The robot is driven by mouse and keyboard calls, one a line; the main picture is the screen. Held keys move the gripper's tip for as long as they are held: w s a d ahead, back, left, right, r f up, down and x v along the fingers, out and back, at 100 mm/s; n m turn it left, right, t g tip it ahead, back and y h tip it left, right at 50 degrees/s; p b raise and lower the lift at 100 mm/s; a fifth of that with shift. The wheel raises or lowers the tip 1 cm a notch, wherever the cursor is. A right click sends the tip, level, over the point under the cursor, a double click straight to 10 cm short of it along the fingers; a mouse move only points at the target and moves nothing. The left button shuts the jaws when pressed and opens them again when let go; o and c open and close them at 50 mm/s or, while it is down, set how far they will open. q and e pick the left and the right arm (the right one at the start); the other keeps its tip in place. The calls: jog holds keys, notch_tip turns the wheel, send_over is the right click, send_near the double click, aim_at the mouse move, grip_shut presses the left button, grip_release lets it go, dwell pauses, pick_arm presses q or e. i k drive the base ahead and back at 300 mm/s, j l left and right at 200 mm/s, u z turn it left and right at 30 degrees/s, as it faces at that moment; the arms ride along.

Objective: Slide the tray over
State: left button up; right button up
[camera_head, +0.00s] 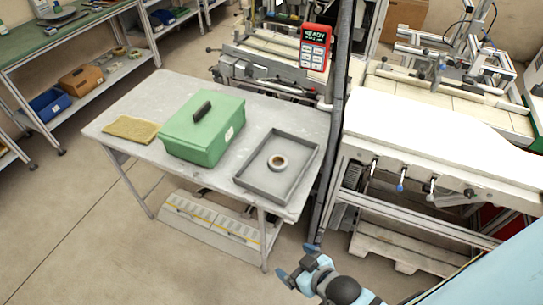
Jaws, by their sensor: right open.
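A shallow grey tray (249,178) sits on the right part of the grey table (262,107). A tape reel (277,162) lies flat inside it, near the middle. My right gripper (288,264) is at the bottom of the view, in front of and below the table's near right corner. It is apart from the tray, and its fingers are open and empty. My left gripper does not show.
A green lidded box (203,130) stands on the table left of the tray. A tan cloth (131,130) lies at the left end. A dark post (333,130) rises close to the table's right edge, beside a white-topped machine bench (430,140). The table's back strip is clear.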

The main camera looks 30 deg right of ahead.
aim_at(255, 175)
jog(key=j+z, duration=0.1)
jog(key=z, duration=0.25)
jog(key=i+j+z, duration=0.1)
jog(key=z, duration=0.2)
jog(key=j+z, duration=0.45)
jog(key=j, duration=0.65)
jog(key=j+z, duration=0.1)
jog(key=j, duration=1.3)
